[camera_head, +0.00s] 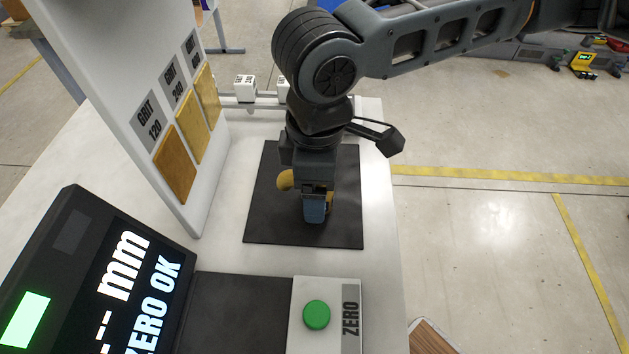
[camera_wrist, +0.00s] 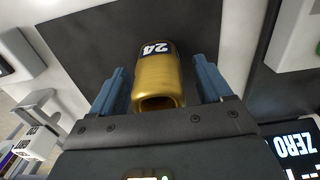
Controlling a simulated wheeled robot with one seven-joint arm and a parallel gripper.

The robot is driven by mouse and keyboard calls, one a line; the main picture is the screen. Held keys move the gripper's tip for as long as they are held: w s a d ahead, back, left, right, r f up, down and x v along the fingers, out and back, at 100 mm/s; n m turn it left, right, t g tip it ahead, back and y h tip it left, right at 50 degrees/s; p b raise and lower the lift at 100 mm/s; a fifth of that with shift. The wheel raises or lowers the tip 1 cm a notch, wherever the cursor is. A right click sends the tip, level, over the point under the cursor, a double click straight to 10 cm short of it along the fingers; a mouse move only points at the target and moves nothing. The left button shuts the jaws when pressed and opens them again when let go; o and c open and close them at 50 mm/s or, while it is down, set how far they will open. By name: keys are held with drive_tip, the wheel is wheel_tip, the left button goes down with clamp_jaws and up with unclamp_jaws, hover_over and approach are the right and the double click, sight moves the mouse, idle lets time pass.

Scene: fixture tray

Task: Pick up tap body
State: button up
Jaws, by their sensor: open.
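The tap body (camera_wrist: 158,82) is a gold, brass-like hollow piece with a dark label reading 24. It lies on a black mat (camera_head: 262,222). In the wrist view it sits between the two blue fingers of my gripper (camera_wrist: 160,88), with a gap on each side. In the head view my gripper (camera_head: 316,208) is low over the mat, and only a small gold part of the tap body (camera_head: 285,180) shows beside it. The rest is hidden behind my gripper. My gripper is open and holds nothing.
A display (camera_head: 95,275) reading ZERO OK and a box with a green button (camera_head: 317,314) stand at the front. A white panel with grit-labelled pads (camera_head: 175,165) rises on the left. White blocks (camera_head: 245,88) sit on a rail behind the mat.

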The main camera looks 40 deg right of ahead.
clamp_jaws()
idle(0.6)
drive_tip(key=shift+r, duration=0.15)
